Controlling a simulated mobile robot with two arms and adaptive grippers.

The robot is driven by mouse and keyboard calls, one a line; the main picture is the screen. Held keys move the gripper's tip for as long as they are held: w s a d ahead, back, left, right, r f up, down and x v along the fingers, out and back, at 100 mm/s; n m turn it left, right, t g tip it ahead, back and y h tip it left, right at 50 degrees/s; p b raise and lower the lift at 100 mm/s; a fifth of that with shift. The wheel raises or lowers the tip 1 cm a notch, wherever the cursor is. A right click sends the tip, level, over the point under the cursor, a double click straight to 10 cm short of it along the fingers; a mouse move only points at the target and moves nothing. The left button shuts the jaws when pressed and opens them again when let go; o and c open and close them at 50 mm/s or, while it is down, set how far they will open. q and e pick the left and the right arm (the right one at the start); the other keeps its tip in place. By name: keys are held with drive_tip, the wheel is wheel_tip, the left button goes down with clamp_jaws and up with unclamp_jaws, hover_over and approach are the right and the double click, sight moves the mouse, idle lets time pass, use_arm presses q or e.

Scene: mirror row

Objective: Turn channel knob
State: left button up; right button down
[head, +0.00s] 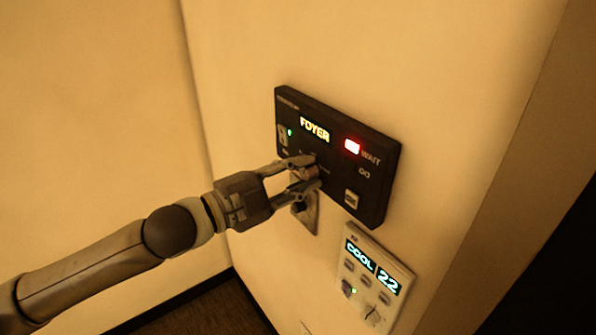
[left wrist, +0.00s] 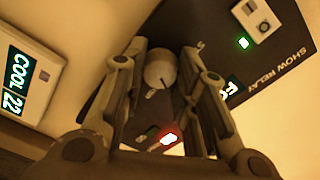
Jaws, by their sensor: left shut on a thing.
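A black wall panel (head: 374,197) has a display reading "FOYER" (head: 315,129), a lit red lamp beside "WAIT" (head: 352,147) and an unlit "GO" label below it. My left gripper (head: 312,172) reaches the panel's lower middle from the left and is shut on the channel knob. In the left wrist view the round, pale knob (left wrist: 160,70) sits between the two fingers (left wrist: 160,82). In the head view the fingers mostly hide the knob, so its pointer setting cannot be read. My right gripper is in neither view.
A white thermostat (head: 402,272) showing "COOL 22" is on the wall below right of the panel. A wall corner is at left, and a dark opening (head: 545,255) at right.

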use_arm(q)
drive_tip(key=m+p, duration=0.1)
drive_tip(key=m, duration=0.3)
drive_tip(key=shift+m+p, duration=0.6)
drive_tip(key=shift+m, duration=0.9)
drive_tip(key=o, duration=1)
drive_tip(key=shift+o, duration=0.2)
drive_tip(key=shift+s+a, duration=0.1)
drive_tip(key=shift+a, duration=0.1)
drive_tip(key=v, duration=1.1)
drive_tip(key=shift+s+a, duration=0.2)
